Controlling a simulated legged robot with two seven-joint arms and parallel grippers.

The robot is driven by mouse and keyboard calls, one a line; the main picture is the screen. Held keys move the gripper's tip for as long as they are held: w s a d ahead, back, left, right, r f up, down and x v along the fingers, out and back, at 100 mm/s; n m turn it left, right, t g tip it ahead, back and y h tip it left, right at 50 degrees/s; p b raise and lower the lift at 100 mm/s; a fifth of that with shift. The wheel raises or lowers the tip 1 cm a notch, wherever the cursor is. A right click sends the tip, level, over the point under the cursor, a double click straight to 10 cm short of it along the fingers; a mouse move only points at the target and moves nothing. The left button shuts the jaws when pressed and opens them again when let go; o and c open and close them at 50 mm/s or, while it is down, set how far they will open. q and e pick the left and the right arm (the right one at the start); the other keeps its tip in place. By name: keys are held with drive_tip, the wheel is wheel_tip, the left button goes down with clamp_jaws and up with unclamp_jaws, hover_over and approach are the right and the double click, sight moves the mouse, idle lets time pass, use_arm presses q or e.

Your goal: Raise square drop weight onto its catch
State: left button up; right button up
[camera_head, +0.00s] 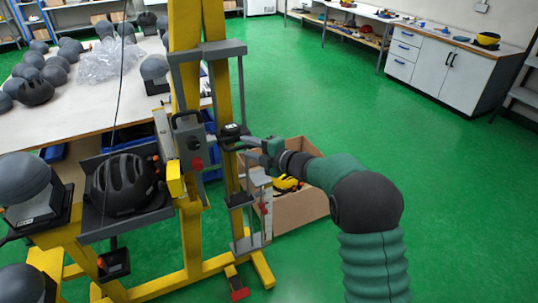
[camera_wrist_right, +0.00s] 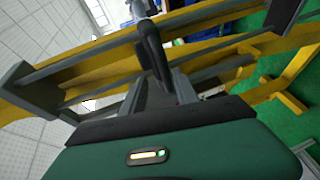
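The square drop weight appears to be the dark block (camera_head: 233,131) on the grey guide rails, right of the yellow post. A black loop handle (camera_head: 236,147) sticks out from it towards my right gripper (camera_head: 252,146). In the right wrist view a black handle bar (camera_wrist_right: 152,48) runs between the two grey fingers of my right gripper (camera_wrist_right: 161,82). Whether the fingers press on it is unclear. The catch cannot be told for sure; a grey latch block with a black handle (camera_head: 189,138) sits higher on the tower's left side. My left gripper is out of view.
A black helmet (camera_head: 121,182) lies on a dark carrier left of the yellow tower (camera_head: 216,96). A cardboard box (camera_head: 299,208) with yellow items stands behind my right gripper. Headforms crowd the table (camera_head: 80,108) at left. Green floor at right is clear.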

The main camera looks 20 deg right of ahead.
drive_tip(key=v, duration=1.3)
drive_tip(key=shift+w+d, duration=0.1)
drive_tip(key=s+a+f+m+g+h+p, duration=0.2)
drive_tip(key=s+a+f+m+g, duration=0.1)
drive_tip(key=s+m, duration=0.4)
drive_tip(key=s+a+f+m+g+h+p, duration=0.2)
drive_tip(key=s+f+m+g, duration=0.3)
drive_tip(key=s, duration=0.5)
drive_tip(key=s+a+f+m+g+h+p, duration=0.2)
drive_tip(key=s+a+f+m+g, duration=0.1)
drive_tip(key=s+m, duration=0.6)
drive_tip(key=shift+a+f+m+g+h+p, duration=0.3)
drive_tip(key=shift+a+f+m+g+p, duration=0.15)
drive_tip(key=shift+a+f, duration=0.4)
drive_tip(key=shift+s, duration=0.1)
